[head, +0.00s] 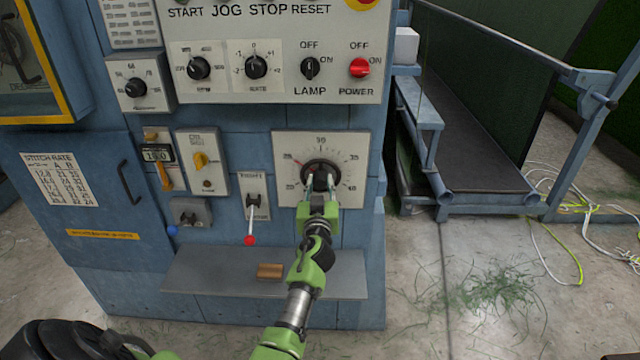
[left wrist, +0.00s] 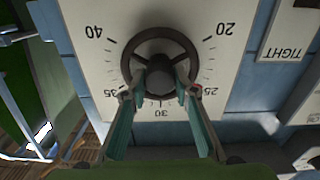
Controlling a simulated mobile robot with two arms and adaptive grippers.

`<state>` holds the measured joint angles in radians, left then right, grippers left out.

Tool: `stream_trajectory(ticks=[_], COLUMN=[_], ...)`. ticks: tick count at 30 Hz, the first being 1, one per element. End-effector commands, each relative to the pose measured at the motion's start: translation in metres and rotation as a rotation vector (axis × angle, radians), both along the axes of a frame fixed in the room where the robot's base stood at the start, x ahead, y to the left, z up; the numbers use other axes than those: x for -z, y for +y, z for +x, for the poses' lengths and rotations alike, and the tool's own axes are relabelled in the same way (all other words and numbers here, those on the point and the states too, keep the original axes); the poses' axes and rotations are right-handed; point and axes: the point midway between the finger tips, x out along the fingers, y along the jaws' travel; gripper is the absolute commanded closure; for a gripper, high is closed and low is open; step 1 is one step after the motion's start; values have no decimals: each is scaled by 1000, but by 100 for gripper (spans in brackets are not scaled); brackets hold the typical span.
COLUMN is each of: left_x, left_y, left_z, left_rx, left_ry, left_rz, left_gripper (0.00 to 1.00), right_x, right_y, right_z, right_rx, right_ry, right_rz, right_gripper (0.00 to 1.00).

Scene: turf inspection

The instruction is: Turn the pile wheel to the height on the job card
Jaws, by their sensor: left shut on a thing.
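The pile wheel (head: 318,178) is a dark round handwheel on a pale dial plate (head: 347,145) marked from 20 to 40. It also shows upside down in the left wrist view (left wrist: 137,57), with a dark hub in its middle. A small red mark shows near 25 on the dial; the wheel's exact setting is hard to read. My left gripper (head: 319,190) is at the wheel, its two fingers (left wrist: 160,88) shut on the hub area and hiding part of the rim. My right gripper is out of view. I cannot tell any sheet as the job card.
A shelf (head: 200,283) with a small wooden block (head: 270,271) lies below the dial. A red-tipped lever (head: 250,238) stands left of it. Knob panels are above. A stitch rate sheet (head: 60,180) is on the left door. Cables (head: 575,215) lie on the right floor.

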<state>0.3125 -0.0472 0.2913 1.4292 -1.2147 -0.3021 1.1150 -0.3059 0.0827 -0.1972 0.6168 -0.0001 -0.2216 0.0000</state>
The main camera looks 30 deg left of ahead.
Motion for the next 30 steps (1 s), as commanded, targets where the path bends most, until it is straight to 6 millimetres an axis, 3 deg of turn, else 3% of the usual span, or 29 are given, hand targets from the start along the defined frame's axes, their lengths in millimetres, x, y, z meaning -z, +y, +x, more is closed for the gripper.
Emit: stream_trajectory(ticks=[14,30], left_x=[0,0], left_y=[1,0], left_z=[0,1], left_rx=[-1,-1], left_ry=[55,304], left_rz=[92,500], left_gripper=[94,94], right_x=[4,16], right_y=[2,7], right_z=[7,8], right_rx=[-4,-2], right_ry=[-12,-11], right_rz=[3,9], right_gripper=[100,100])
